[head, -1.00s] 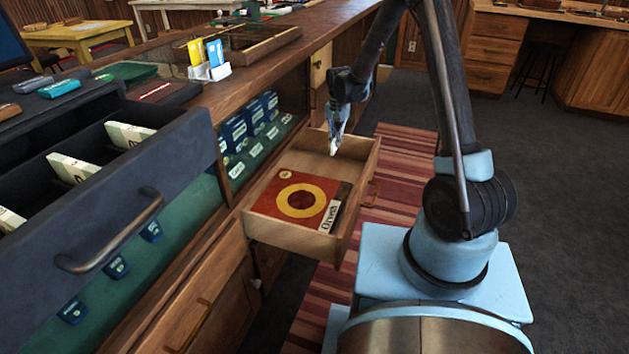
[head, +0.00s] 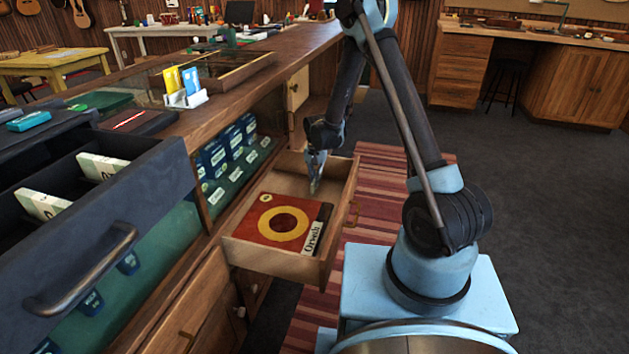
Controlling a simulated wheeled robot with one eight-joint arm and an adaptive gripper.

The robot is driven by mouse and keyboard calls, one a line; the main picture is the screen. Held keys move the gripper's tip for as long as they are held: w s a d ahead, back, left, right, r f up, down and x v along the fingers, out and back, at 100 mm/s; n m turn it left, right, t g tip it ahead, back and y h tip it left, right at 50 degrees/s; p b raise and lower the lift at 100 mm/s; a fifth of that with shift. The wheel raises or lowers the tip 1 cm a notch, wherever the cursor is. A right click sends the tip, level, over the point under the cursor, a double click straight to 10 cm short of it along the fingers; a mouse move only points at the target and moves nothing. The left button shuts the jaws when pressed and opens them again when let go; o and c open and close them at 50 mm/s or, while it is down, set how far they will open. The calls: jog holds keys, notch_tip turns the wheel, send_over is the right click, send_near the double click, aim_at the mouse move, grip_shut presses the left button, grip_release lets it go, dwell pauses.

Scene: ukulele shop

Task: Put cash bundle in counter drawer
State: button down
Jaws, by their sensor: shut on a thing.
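The counter drawer (head: 268,262) is a wooden drawer pulled open from the counter, in the middle of the head view. A flat red box with a yellow ring (head: 284,222) lies in its near part. My gripper (head: 314,184) points down over the drawer's far part, beyond the red box. It is shut on a small pale thing, seemingly the cash bundle (head: 314,188), mostly hidden by the fingers. I cannot tell whether the bundle touches the drawer floor.
A dark till drawer (head: 150,215) stands open at the left with pale bundles (head: 103,166) in it. A card holder (head: 186,98) and a wooden tray (head: 222,70) stand on the counter. Dark boxes (head: 222,160) fill a shelf beside the drawer. Floor at the right is clear.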

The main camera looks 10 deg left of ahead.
jog(key=c, duration=1.7)
grip_release()
jog(key=shift+f, duration=0.1)
notch_tip(320, 180, up, 12)
jog(key=shift+r, duration=0.2)
